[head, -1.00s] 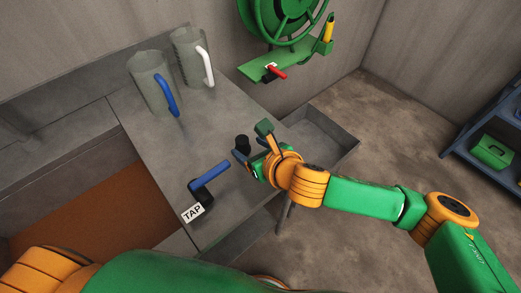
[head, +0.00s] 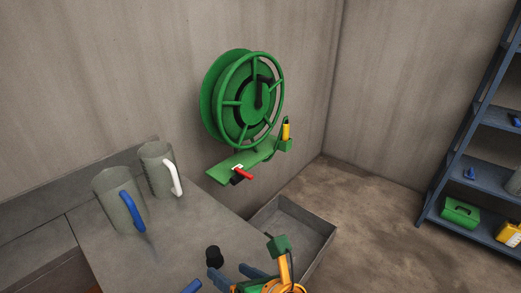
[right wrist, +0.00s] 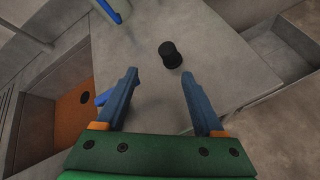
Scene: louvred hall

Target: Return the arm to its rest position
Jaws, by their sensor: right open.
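My right gripper (head: 236,275) is at the bottom of the head view, over the right side of the grey table (head: 160,262). Its two blue-grey fingers are apart with nothing between them. In the right wrist view, the open fingers (right wrist: 160,78) point over the table top. A black knob (head: 213,257) stands on the table just beyond the fingertips; it also shows in the right wrist view (right wrist: 170,55), apart from both fingers. The rest of my right arm is mostly out of the head view. My left gripper is not in view.
Two grey jugs stand on the table, one with a blue handle (head: 133,208), one with a white handle (head: 174,176). A blue lever (head: 192,286) is near the gripper. A green hose reel (head: 243,100) hangs on the wall above a grey trough (head: 308,226). A blue shelf (head: 480,150) stands right.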

